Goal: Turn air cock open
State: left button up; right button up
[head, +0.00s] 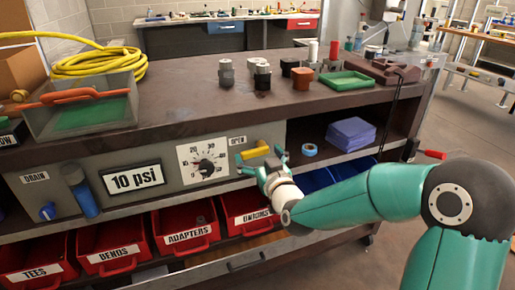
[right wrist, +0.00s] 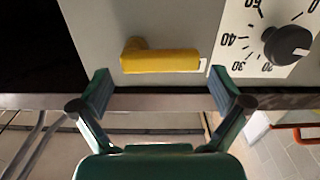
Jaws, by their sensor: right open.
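The yellow air cock handle (head: 256,149) sits on the grey panel under a sign reading OPEN (head: 237,140). It lies roughly sideways, with a short bent end. My right gripper (head: 261,162) is in front of the panel, just below the handle in the head view. It is open and empty. In the right wrist view the yellow handle (right wrist: 160,61) is ahead of the gap between the two fingertips (right wrist: 164,88), with no visible contact. My left gripper is not in view.
Red bins (head: 183,228) stand below the panel. The brown benchtop (head: 180,100) overhangs above.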

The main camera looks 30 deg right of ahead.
jog(key=shift+x, duration=1.2)
jog(key=c, duration=1)
jog(key=shift+f+b, duration=0.1)
jog(key=shift+b, duration=0.3)
jog(key=shift+m+b, duration=0.3)
jog(key=shift+b, duration=0.2)
jog(key=o, duration=1)
